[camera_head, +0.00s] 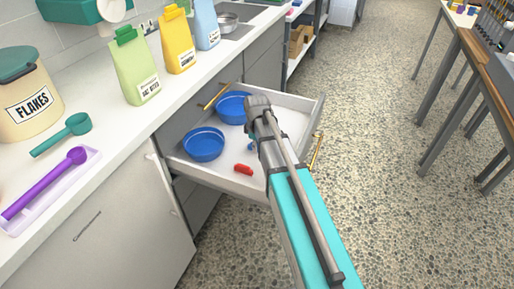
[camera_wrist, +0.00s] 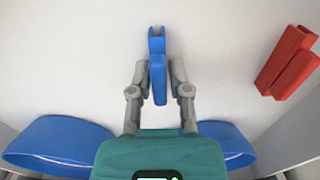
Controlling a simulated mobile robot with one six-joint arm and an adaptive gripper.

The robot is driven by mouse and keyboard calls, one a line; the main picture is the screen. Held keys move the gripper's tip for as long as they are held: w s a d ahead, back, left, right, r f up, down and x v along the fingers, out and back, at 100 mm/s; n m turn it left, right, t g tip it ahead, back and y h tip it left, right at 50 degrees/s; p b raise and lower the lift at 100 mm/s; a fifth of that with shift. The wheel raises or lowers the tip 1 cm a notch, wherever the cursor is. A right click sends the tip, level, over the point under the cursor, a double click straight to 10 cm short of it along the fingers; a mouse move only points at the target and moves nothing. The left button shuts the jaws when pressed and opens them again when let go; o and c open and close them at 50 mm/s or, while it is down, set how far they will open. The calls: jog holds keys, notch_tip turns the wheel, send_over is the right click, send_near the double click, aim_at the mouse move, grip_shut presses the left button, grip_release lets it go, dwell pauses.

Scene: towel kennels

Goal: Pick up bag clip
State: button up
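A blue bag clip (camera_wrist: 158,72) lies between the two fingers of my gripper (camera_wrist: 160,75) in the wrist view, long side pointing away from the palm. The fingers are drawn in close on both its sides and look shut on it. In the head view only a small bit of blue (camera_head: 250,147) shows beside my gripper (camera_head: 257,148), which is mostly hidden by my arm. A red clip (camera_head: 243,170) lies on the drawer floor to the left of my arm; it is at the right in the wrist view (camera_wrist: 288,62).
The open white drawer (camera_head: 222,175) also holds two blue bowls, a nearer one (camera_head: 204,145) and a farther one (camera_head: 233,107). Drawer walls surround my gripper. The counter (camera_head: 105,120) above carries bags, a flakes jar (camera_head: 27,95) and scoops. Floor to the right is clear.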

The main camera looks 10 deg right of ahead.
grip_shut()
jog(key=shift+r, duration=0.15)
jog(key=shift+r+p, duration=0.95)
jog(key=shift+p, duration=0.2)
jog(key=s+d+r+p, duration=0.4)
jog(key=s+r+p, duration=0.6)
jog(key=s, duration=0.3)
jog(key=shift+s+d+r+p, duration=0.15)
jog(key=shift+d+r+p, duration=0.05)
jog(key=shift+r+p, duration=0.2)
jog(key=shift+r, duration=0.1)
notch_tip(320, 180, up, 32)
jog(key=p, duration=3.2)
jog(key=shift+r, duration=0.15)
